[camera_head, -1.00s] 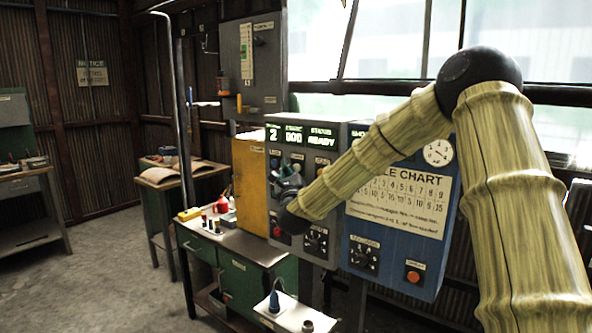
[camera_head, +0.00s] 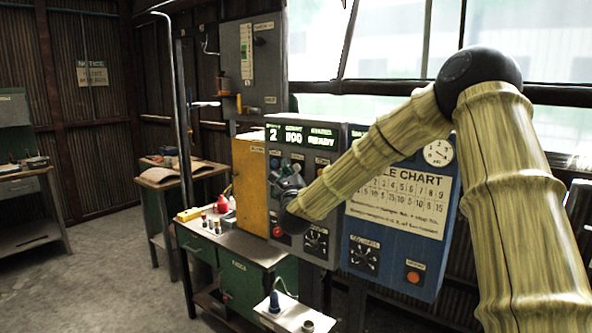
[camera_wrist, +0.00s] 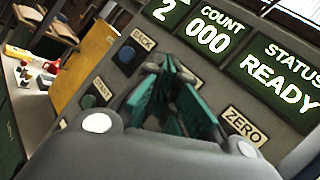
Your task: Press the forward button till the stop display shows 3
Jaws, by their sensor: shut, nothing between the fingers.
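The grey control panel (camera_head: 318,160) has green-lit displays across its top. The stop display (camera_head: 273,135) shows 2, also in the wrist view (camera_wrist: 166,12). Beside it the count display (camera_wrist: 208,34) reads 000 and the status display (camera_wrist: 275,72) reads READY. My gripper (camera_head: 279,178) is at the panel's left side, below the displays. In the wrist view my gripper (camera_wrist: 178,80) is shut and empty, its green fingers pointing at the panel between the BACK button (camera_wrist: 126,56) and the ZERO label (camera_wrist: 243,125). No forward label is readable; the fingers hide part of the panel. Contact cannot be told.
A blue cabinet (camera_head: 400,272) with a chart and orange button adjoins the panel on the right. A yellow box (camera_head: 250,180) stands on its left. A green workbench (camera_head: 235,270) with small items is below. Open floor lies to the left.

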